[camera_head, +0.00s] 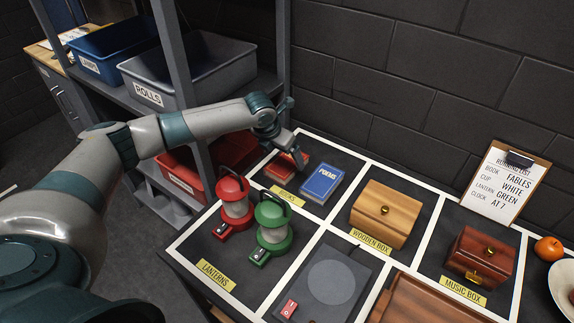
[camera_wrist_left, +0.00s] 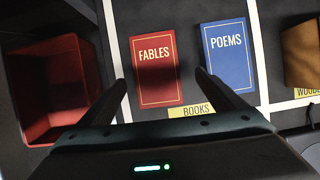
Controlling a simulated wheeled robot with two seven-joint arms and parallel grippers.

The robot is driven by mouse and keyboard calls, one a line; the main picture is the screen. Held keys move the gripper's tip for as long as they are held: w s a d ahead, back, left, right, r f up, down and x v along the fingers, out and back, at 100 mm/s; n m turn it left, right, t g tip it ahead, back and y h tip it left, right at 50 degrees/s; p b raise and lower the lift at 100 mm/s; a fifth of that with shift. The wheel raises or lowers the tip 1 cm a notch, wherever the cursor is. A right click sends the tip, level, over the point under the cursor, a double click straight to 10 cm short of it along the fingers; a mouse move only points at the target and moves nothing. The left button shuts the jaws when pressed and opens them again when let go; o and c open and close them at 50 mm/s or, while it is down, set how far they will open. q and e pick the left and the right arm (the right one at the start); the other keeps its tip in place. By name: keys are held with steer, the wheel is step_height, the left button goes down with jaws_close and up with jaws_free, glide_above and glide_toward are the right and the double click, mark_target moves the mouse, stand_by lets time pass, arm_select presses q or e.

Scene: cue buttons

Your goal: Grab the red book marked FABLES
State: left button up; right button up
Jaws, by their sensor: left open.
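The red book marked FABLES (camera_wrist_left: 156,75) lies flat on the dark table in the books section, left of the blue POEMS book (camera_wrist_left: 229,56). In the head view the red book (camera_head: 281,169) is partly hidden by my left gripper (camera_head: 297,156), and the blue book (camera_head: 321,183) is in clear sight. In the left wrist view my left gripper (camera_wrist_left: 165,85) is open and empty. Its fingers reach to either side of the red book's lower part, the right one in the gap between the books. Whether they touch the book, I cannot tell. My right gripper is not in view.
A red lantern (camera_head: 233,205) and a green lantern (camera_head: 272,228) stand in front of the books. A wooden box (camera_head: 384,212) is to the right. A shelf post rises behind my left arm, with a red bin (camera_head: 182,178) left of the table.

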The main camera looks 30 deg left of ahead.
mark_target(287, 162)
arm_select(q)
steer(key=shift+w+a+f+p, duration=0.1)
steer(key=shift+w+f+p, duration=0.25)
steer(key=shift+f+p, duration=0.25)
steer(key=p+x, duration=0.1)
steer(key=x, duration=0.1)
steer(key=shift+w+a+f, duration=0.1)
steer(key=shift+w+f, duration=0.1)
steer(key=shift+f, duration=0.2)
steer(key=shift+w+f, duration=0.2)
steer(key=shift+f, duration=0.3)
steer(key=c, duration=1.3)
